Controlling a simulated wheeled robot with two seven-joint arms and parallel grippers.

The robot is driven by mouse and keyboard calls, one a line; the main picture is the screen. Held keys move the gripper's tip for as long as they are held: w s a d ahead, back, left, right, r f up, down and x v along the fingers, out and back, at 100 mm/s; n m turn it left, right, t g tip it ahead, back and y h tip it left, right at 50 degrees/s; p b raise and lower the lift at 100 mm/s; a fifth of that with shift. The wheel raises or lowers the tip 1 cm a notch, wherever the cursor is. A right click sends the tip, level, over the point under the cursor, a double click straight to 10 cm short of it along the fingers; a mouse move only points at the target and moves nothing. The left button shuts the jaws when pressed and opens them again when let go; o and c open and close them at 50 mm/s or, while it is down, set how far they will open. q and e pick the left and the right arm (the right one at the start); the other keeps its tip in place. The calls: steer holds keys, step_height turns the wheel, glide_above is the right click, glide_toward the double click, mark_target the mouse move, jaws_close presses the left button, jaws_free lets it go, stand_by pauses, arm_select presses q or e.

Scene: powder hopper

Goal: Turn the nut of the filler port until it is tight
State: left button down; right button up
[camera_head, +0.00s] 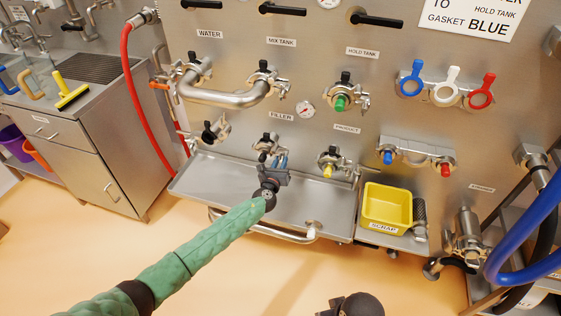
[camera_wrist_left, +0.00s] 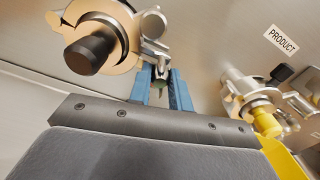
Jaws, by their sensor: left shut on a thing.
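The filler port (camera_head: 266,144) is on the steel panel under the FILLER label. In the left wrist view it shows as a round clamped fitting with a dark stub (camera_wrist_left: 92,50). Its nut (camera_wrist_left: 158,72) is at the right side of the clamp. My left gripper (camera_head: 279,162) reaches up to the port's right side. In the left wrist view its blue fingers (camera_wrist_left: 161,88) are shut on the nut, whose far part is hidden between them.
The product port (camera_head: 328,162) with a yellow plug is to the right. A steel drip tray (camera_head: 205,180) lies below the ports. A yellow scrap bin (camera_head: 387,207) stands right of it. A red hose (camera_head: 139,95) hangs on the left. Blue and black hoses (camera_head: 520,265) are at the right.

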arm_select(q)
steer(key=shift+w+r, duration=0.15)
steer(key=shift+r, duration=0.15)
steer(key=shift+r+m+p, duration=0.15)
steer(key=shift+m+p, duration=0.15)
steer(key=shift+p, duration=0.15)
steer(key=shift+r+m+p, duration=0.1)
steer(key=shift+m+p, duration=0.4)
steer(key=shift+m, duration=0.1)
steer(key=m+p, duration=0.3)
steer(key=m, duration=0.1)
steer(key=shift+m, duration=0.4)
steer(key=c, duration=1.6)
jaws_free()
steer(key=shift+f, duration=0.35)
steer(key=shift+o, duration=0.4)
steer(key=shift+r, duration=0.1)
steer(key=shift+a, duration=0.1)
